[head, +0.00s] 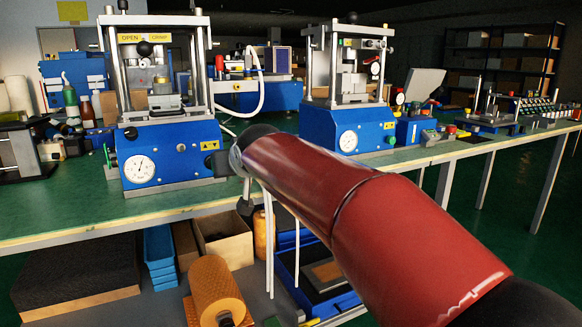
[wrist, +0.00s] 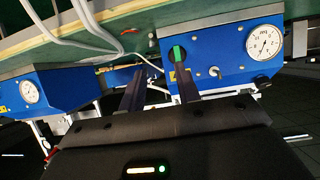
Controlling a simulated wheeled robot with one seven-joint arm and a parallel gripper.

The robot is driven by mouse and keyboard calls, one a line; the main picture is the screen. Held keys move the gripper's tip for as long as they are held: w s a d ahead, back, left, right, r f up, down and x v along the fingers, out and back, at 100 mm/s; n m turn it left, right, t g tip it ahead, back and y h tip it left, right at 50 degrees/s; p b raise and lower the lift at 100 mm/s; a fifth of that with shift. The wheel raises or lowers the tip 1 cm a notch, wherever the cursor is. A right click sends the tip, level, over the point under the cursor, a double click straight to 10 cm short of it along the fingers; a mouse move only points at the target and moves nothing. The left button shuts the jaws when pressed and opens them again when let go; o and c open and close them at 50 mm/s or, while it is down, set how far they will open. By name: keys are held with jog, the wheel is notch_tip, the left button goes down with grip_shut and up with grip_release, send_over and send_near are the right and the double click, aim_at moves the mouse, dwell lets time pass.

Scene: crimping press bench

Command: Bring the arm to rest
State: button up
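My red arm reaches from the lower right of the head view to the front of the bench, ending beside the left crimping press (head: 168,150). My gripper cannot be made out clearly there. In the wrist view my gripper (wrist: 158,82) shows two dark fingers set apart, with nothing visible between them. Blue press housings with white gauges stand beyond the fingers, one at the right (wrist: 220,75) and one at the left (wrist: 60,92). Whether the fingers touch anything cannot be told.
The green bench (head: 75,200) carries a second blue press (head: 345,128) and small fixtures. White cables (head: 268,240) hang over its front edge. Dark shelving (head: 500,60) stands behind; green floor shows at right.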

jog(key=s+d+f+m+g+h, duration=0.1)
jog(key=s+d+f, duration=0.1)
jog(key=s+d, duration=0.35)
jog(key=s+d+f+m+h+p, duration=0.1)
jog(key=s+d+h, duration=0.1)
jog(key=d, duration=0.7)
jog(key=s+d+f+m+g+h, duration=0.1)
jog(key=s+d+f, duration=0.1)
jog(key=s+d, duration=0.35)
jog(key=s+d+f+m+g+h+p, duration=0.1)
jog(key=s+d+f+g, duration=0.1)
jog(key=s+d+f, duration=0.4)
jog(key=s+d+f+m+g+h, duration=0.1)
jog(key=s+d+f+m, duration=0.1)
jog(key=s+d+f, duration=0.5)
jog(key=s, duration=0.5)
jog(key=shift+g+p, duration=0.35)
jog(key=shift+g, duration=0.05)
jog(key=shift+s+d+f, duration=0.1)
